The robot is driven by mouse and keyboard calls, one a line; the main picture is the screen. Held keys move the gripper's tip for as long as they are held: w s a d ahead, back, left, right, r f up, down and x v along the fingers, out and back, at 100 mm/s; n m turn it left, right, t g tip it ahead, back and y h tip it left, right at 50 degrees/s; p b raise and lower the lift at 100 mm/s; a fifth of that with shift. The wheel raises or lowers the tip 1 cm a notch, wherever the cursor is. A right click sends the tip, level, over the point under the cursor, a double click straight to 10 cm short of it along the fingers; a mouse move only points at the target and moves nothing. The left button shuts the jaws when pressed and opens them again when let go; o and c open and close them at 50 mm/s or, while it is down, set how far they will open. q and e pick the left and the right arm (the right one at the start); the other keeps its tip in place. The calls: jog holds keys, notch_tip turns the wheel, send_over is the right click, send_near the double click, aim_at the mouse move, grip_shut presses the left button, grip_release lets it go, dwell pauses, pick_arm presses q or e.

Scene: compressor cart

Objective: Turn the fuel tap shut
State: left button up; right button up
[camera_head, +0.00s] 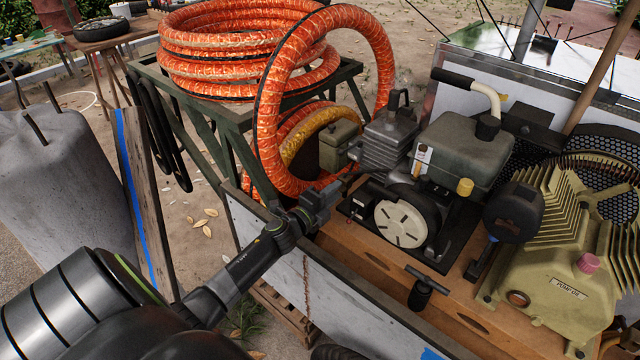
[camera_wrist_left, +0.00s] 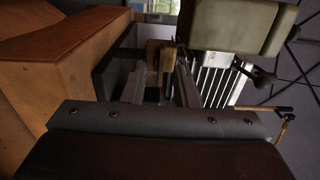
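The small engine (camera_head: 430,180) with its olive tank (camera_head: 465,148) and white round starter cover (camera_head: 402,222) stands on the cart. My left gripper (camera_head: 328,196) is at the engine's left side, its fingers pointing toward it. In the left wrist view the two fingers (camera_wrist_left: 160,88) stand apart. A tan, brass-coloured piece (camera_wrist_left: 153,58), perhaps part of the fuel tap, shows between and beyond their tips. I cannot tell whether they touch it. I cannot clearly pick out the fuel tap in the head view. My right gripper is not in view.
A green-yellow pump (camera_head: 575,265) stands on the cart at right. A black T-handle (camera_head: 424,284) stands on the wooden deck in front. Coiled orange hose (camera_head: 235,50) lies on a stand behind, with one loop hanging close behind my left gripper. The cart's side board (camera_head: 345,297) runs below my arm.

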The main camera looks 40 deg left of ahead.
pick_arm(q)
jog(key=s+a+b, duration=0.1)
jog(key=s+b, duration=1)
jog(key=s, duration=0.6)
jog(key=shift+a, duration=0.2)
jog(key=shift+s, duration=0.1)
jog(key=s+a+f+n+g+y+p, duration=0.15)
jog(key=a+f+n, duration=0.25)
jog(key=f, duration=0.4)
jog(key=s+a+f+n+g+y+p, duration=0.1)
jog(key=a+f+n+g+y, duration=0.2)
jog(key=a+f, duration=0.35)
jog(key=s+f+n+g+y+p, duration=0.1)
jog(key=s+f+n+g, duration=0.2)
jog(key=f, duration=0.5)
jog(key=s+f+n+g+p, duration=0.15)
jog(key=s+f, duration=0.25)
jog(key=f, duration=0.4)
jog(key=s+d+f+n+g+h+p, duration=0.1)
jog(key=s+d+f+n+g, duration=0.1)
jog(key=s+d+f, duration=0.4)
jog(key=s+d+f+n+g+h+p, duration=0.1)
jog(key=s+d+f+n+g, duration=0.2)
jog(key=s+d+f, duration=0.3)
jog(key=s+d+f+n+g+h+p, duration=0.1)
jog(key=s+d+f, duration=0.5)
jog(key=s, duration=0.8)
jog(key=shift+d+n+g, duration=0.5)
jog(key=shift+n+g, duration=0.4)
jog(key=shift+n, duration=0.15)
